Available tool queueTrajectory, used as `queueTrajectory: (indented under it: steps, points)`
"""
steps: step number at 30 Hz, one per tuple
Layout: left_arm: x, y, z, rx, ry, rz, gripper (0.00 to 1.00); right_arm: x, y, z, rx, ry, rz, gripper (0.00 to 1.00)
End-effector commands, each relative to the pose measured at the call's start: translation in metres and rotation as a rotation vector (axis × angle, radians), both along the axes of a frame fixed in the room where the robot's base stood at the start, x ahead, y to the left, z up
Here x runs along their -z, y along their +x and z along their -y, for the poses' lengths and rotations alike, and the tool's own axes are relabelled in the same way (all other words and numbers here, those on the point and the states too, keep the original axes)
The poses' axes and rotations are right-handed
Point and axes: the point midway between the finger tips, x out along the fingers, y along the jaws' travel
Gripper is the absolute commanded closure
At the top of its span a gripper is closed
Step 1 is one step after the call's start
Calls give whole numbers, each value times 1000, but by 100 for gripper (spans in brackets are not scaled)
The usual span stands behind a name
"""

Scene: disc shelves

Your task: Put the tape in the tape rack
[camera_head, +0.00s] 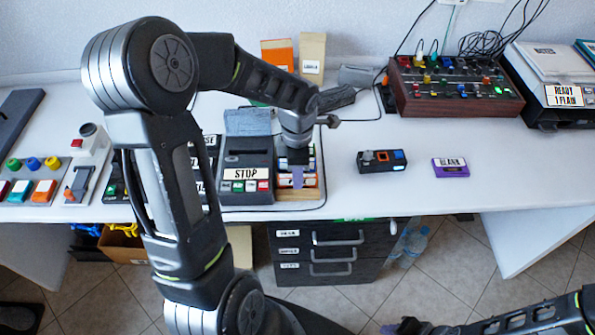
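A small purple tape (451,168) with a white label, which seems to read BLANK, lies flat on the white table, right of centre. A wooden rack (302,195) near the table's front edge holds several labelled tapes and stands just right of the STOP machine. My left gripper (297,177) points down over this rack and hides part of it. Its fingers show as one narrow purple-grey strip, so I cannot tell whether they are open or hold anything. My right gripper (402,327) is at the bottom edge, low in front of the table and away from the tapes; its finger opening is unclear.
A small black device (382,160) with coloured buttons lies left of the purple tape. The STOP machine (245,172) stands left of the rack. A brown mixer box (453,87) with cables is at the back. Table around the purple tape is clear. Drawers (316,252) stand below.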

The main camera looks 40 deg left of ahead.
Motion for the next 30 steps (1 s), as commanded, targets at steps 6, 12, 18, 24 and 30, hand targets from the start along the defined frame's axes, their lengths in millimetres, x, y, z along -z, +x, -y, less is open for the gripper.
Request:
queueTrajectory:
  steps: [6, 12, 18, 24, 30]
  points:
    - [-4, 0, 0, 0, 0, 0, 67, -4, 0, 0, 0, 0, 0, 64]
    - [-26, 1, 0, -1, 1, 5, 67, -3, 0, 0, 0, 0, 0, 64]
    - [-67, 1, 0, 1, 1, 5, 67, -1, 0, 0, 0, 0, 0, 64]
    - [-105, 1, 0, 0, 1, 4, 67, -1, 0, 0, 0, 0, 0, 64]
    - [-122, 0, 0, 0, 0, 1, 67, -1, 0, 0, 0, 0, 0, 64]
